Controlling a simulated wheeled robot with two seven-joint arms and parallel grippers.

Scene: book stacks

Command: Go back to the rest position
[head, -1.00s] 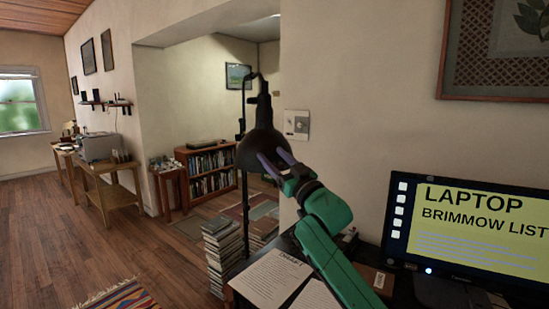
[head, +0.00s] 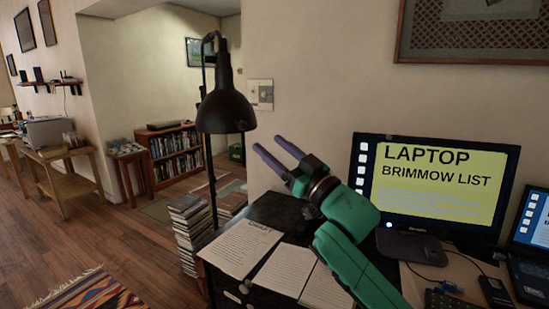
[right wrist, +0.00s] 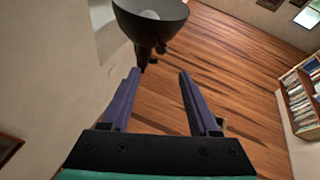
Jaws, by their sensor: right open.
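My right gripper (head: 277,152) is raised above the dark desk at the centre of the head view, to the right of the black lamp's shade (head: 226,108). Its two purple fingers are apart with nothing between them. The right wrist view shows the same open fingers (right wrist: 157,95), with the lamp shade (right wrist: 150,22) beyond their tips and wooden floor between them. The gripper looks apart from the lamp. My left gripper is not in either view.
Paper sheets (head: 283,268) lie on the dark desk (head: 285,210). A monitor (head: 440,185) and a laptop (head: 531,225) stand to the right. Stacked books (head: 190,235) stand on the floor beside the lamp pole. A bookcase (head: 174,155) is behind. Wooden floor at left is mostly clear.

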